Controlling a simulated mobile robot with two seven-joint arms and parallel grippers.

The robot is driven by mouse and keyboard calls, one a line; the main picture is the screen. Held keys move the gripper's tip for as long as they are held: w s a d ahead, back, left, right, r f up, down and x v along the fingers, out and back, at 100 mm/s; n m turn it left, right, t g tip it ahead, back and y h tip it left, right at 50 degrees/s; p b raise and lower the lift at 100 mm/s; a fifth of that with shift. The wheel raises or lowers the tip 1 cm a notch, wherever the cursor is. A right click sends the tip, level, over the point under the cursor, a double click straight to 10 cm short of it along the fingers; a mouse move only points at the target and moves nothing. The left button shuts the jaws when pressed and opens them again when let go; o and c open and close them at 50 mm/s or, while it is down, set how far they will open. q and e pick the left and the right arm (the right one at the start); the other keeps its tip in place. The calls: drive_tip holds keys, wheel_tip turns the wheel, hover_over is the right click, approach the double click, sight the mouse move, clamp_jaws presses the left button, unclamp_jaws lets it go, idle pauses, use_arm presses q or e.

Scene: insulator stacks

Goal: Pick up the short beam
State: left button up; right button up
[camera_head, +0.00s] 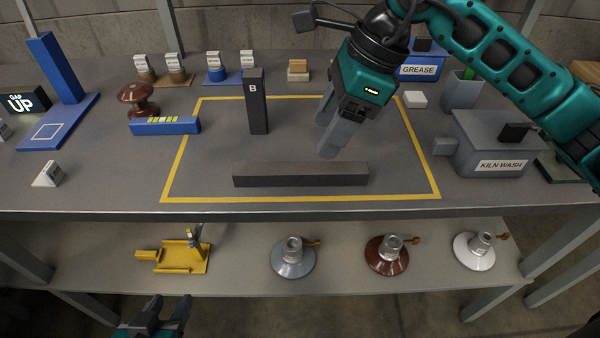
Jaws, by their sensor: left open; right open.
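Two dark beams are inside the yellow outline on the table. The shorter-looking beam (258,112), marked B, appears to stand upright near the middle. The longer beam (300,175) lies crosswise near the front line. My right gripper (326,138) is open and empty, fingers pointing down, to the right of the B beam and above the far side of the lying beam. It looks apart from both. My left gripper (170,301) is open and empty at the bottom edge, low in front of the shelf, far from the beams.
A blue spirit level (165,126) and brown insulator (138,98) stand left of the outline. A grey kiln wash box (490,143) stands right. Small blocks (298,70) are behind. The lower shelf holds a yellow fixture (180,257) and several insulators (293,260).

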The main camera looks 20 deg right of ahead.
sight(302, 167)
drive_tip(key=x, duration=0.3)
drive_tip(key=shift+a+f, duration=0.2)
drive_tip(key=shift+f, duration=0.15)
drive_tip(key=shift+w+b+x, duration=0.15)
drive_tip(key=shift+b+x, duration=0.2)
drive_tip(key=shift+x, duration=1.05)
drive_tip(key=shift+w+b+x, duration=0.1)
drive_tip(key=shift+b+x, duration=0.25)
drive_tip(key=shift+x, duration=1)
use_arm(q)
drive_tip(key=shift+s+f, duration=0.2)
drive_tip(key=shift+f, duration=0.85)
use_arm(e)
drive_tip(key=shift+c, duration=0.2)
use_arm(q)
drive_tip(key=shift+w, duration=0.1)
use_arm(e)
drive_tip(key=shift+r, duration=0.1)
clamp_jaws()
